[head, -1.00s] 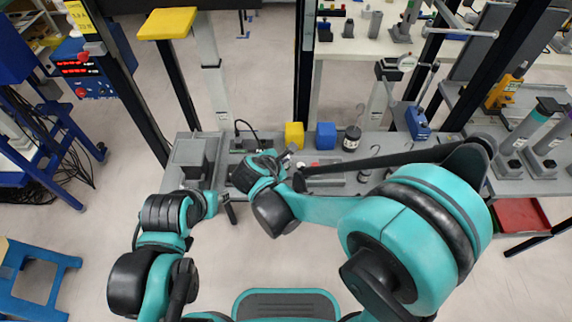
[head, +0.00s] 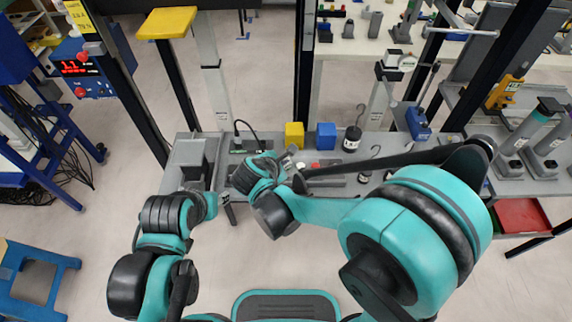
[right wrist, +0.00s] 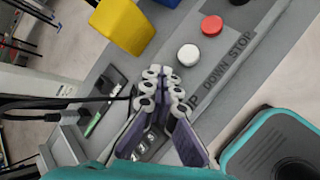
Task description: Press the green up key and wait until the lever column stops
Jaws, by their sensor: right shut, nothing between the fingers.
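My right gripper (head: 289,158) is over the front of the grey bench. In the right wrist view its fingertips (right wrist: 165,86) are together with nothing between them, beside the end of the lettered key strip. The strip shows a red key (right wrist: 211,25) by STOP and a white key (right wrist: 188,54) by DOWN. Only the P of the third label shows. The green up key is hidden behind the fingers; I cannot tell whether they touch it. A pale post (head: 379,105) with a dark bracket at the bench's back may be the lever column. My left gripper (head: 212,203) is low at the left, its fingers unclear.
A yellow block (head: 294,135) and a blue block (head: 326,135) stand at the back of the bench (head: 222,180). A dark jar (head: 351,138) and hooks are to their right. A black cable (head: 240,128) loops behind my right gripper. A red tray (head: 520,215) sits at far right.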

